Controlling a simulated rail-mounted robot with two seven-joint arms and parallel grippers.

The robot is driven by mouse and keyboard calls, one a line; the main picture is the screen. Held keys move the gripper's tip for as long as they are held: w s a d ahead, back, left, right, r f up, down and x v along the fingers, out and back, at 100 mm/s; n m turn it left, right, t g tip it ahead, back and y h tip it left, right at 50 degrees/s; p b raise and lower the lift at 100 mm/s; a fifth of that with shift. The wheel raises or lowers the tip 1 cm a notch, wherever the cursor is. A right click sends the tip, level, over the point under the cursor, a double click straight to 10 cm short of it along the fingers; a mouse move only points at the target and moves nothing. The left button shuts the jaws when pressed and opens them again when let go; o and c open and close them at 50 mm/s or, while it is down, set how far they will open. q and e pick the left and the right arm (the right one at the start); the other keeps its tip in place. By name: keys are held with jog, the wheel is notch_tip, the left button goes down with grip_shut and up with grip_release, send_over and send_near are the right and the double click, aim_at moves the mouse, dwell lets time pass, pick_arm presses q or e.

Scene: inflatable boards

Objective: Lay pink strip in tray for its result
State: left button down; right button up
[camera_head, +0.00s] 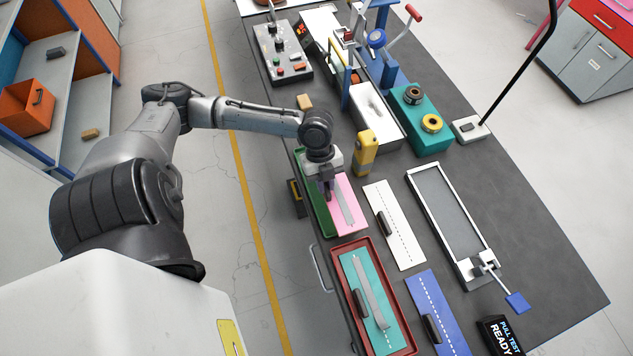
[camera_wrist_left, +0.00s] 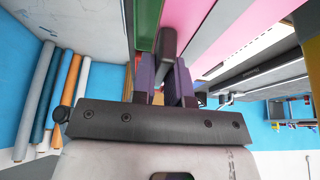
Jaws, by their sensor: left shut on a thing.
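The pink strip (camera_head: 349,212) has a grey band along it and lies at a slant over the right part of a long green tray (camera_head: 318,212). In the left wrist view, the pink strip (camera_wrist_left: 240,30) fills the top right, with the green tray (camera_wrist_left: 146,25) to its left. My left gripper (camera_head: 328,186) is over the strip's left side. Its purple fingers (camera_wrist_left: 168,80) are shut on a dark handle (camera_wrist_left: 168,45) of the strip. I cannot tell whether the strip touches the tray floor. The arm's wrist hides the tray's far end. My right gripper is not in view.
A white strip (camera_head: 394,222) lies right of the pink one. A red tray (camera_head: 389,292) with a teal strip (camera_head: 382,318) and a blue strip (camera_head: 444,310) are nearer. A yellow tool (camera_head: 366,152) stands close behind. A pull-test display (camera_head: 500,336) reads READY.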

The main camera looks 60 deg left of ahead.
pick_arm(q)
jog(key=a, duration=0.1)
jog(key=a+f, duration=0.2)
jog(key=a, duration=0.1)
jog(key=shift+s+a+f, duration=0.1)
jog(key=shift+s+f, duration=0.15)
jog(key=shift+s, duration=0.05)
jog(key=shift+f+b, duration=0.55)
jog(key=shift+f, duration=1.5)
jog(key=c, duration=1.4)
grip_release()
